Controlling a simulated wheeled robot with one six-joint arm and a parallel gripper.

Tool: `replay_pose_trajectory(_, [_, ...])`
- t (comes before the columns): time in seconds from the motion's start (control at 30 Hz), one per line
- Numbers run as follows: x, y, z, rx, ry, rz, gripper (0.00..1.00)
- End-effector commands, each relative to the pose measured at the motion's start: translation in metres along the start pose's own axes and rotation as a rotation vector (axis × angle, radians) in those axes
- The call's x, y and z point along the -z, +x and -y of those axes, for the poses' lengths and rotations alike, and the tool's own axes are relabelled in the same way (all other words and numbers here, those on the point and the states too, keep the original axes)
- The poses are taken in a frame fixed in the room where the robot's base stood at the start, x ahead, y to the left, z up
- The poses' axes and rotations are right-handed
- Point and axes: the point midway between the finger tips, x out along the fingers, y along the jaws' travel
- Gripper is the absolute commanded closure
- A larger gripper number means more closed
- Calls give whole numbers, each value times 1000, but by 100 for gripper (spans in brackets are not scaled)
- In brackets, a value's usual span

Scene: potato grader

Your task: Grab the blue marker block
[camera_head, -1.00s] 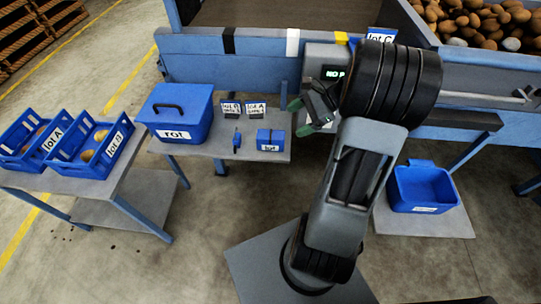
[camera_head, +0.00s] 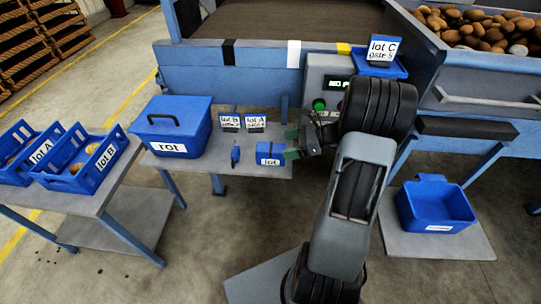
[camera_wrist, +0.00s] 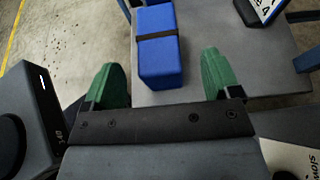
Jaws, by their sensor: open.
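The blue block (camera_head: 268,154) with a dark band and a white "lot" label sits near the right end of the small grey table. In the wrist view the blue block (camera_wrist: 161,62) shows ahead between my two green fingers, with its dark band across it. My gripper (camera_head: 291,144) is at the block's right side in the head view. In the wrist view my gripper (camera_wrist: 160,68) is open and empty, with room on both sides of the block. I cannot tell the exact height gap.
A blue "rot" box (camera_head: 172,128) is on the same table. Blue lot crates (camera_head: 83,160) are at left. The grader's control box (camera_head: 325,85) is behind my gripper.

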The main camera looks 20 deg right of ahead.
Motion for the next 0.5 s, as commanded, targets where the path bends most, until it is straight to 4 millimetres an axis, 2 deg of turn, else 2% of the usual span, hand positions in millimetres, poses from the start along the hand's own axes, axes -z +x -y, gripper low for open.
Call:
replay_pose_trajectory(0.3, [2,40,-3,-3,-1,0,17])
replay_pose_trajectory(0.5, [2,51,-2,0,-1,-1,17])
